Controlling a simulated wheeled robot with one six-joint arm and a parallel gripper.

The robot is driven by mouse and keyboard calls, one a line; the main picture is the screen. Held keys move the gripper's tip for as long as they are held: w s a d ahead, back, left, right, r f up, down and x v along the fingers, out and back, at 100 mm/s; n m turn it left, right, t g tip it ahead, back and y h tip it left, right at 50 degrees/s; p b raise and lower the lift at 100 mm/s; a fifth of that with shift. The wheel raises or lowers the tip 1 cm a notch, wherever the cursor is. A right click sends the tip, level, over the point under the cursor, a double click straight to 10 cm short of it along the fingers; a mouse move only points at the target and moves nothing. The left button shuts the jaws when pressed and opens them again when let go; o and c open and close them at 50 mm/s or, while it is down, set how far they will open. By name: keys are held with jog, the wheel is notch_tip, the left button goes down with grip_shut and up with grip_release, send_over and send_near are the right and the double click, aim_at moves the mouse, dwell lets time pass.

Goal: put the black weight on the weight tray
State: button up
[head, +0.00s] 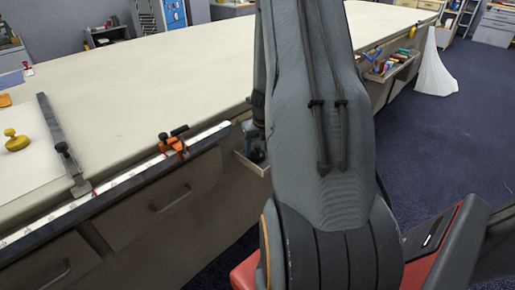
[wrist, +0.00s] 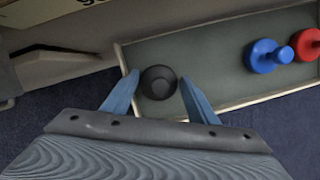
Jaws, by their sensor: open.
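The black weight (wrist: 158,82) is in the wrist view, at the left end of a grey tray with a pale rim (wrist: 222,104), which I take to be the weight tray. My gripper (wrist: 159,77) is open, with one blue finger on each side of the black weight. Small gaps show between the fingers and the weight. The weight appears to stand on the tray floor; its underside is hidden. In the head view a corner of the tray (head: 250,164) shows at the table's side, mostly hidden by my arm.
A blue weight (wrist: 266,56) and a red weight (wrist: 308,45) stand at the tray's right. In the head view a yellow weight (head: 17,142) sits on the table (head: 190,75). An orange clamp (head: 174,147) and a long rail (head: 110,190) line the table's edge.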

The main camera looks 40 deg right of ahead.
aim_at(261, 161)
jog(key=d+p+v, duration=0.1)
jog(key=p+v, duration=0.1)
jog(key=v, duration=0.9)
jog(key=s+a+r+n+g+y, duration=0.1)
jog(key=s+a+r+n, duration=0.15)
jog(key=a+n, duration=0.8)
jog(key=s+a+r+n, duration=0.2)
jog(key=a+r+n, duration=0.1)
jog(key=a+n, duration=0.75)
jog(key=s+a+r+n+g, duration=0.1)
jog(key=s+a+n, duration=0.8)
jog(key=n, duration=0.9)
jog(key=shift+s+a+r+n+g, duration=0.3)
jog(key=shift+a+r, duration=0.3)
jog(key=shift+a, duration=0.35)
